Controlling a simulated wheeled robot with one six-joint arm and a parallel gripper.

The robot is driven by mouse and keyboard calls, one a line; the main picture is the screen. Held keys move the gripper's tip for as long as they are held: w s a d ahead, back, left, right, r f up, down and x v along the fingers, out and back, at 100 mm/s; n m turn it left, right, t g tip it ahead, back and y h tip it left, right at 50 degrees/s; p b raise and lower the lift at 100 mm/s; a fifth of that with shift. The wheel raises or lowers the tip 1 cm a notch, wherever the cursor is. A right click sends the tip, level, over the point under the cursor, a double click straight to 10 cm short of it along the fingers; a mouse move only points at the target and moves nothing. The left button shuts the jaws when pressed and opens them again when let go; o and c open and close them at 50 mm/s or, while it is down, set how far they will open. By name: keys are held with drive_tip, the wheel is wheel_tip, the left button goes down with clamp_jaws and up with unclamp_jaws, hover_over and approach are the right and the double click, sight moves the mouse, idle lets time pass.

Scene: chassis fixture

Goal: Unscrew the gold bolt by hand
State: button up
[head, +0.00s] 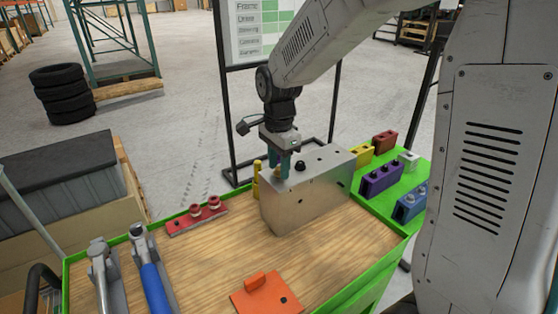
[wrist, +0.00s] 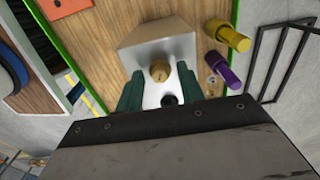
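The silver metal chassis block (head: 310,195) stands on the wooden bench top. The gold bolt (wrist: 159,71) shows in the wrist view on the block's top face, between my two teal fingers. In the head view I cannot make it out behind the fingers. My gripper (head: 281,170) points down over the left part of the block's top. In the wrist view my gripper (wrist: 160,88) is open, with a gap between each finger and the gold bolt. A black bolt (head: 300,165) sits on the top face beside the fingers, and it also shows in the wrist view (wrist: 169,99).
A yellow post (head: 257,180) stands close behind the block's left end; a purple one (wrist: 222,72) shows near it in the wrist view. A red rack (head: 197,217), an orange plate (head: 267,297), a blue-handled tool (head: 154,285) and colored holders (head: 381,180) surround the block.

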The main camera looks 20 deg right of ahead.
clamp_jaws()
drive_tip(key=shift+r+n, duration=0.1)
drive_tip(key=shift+n, duration=1.4)
drive_tip(key=shift+r, duration=2.95)
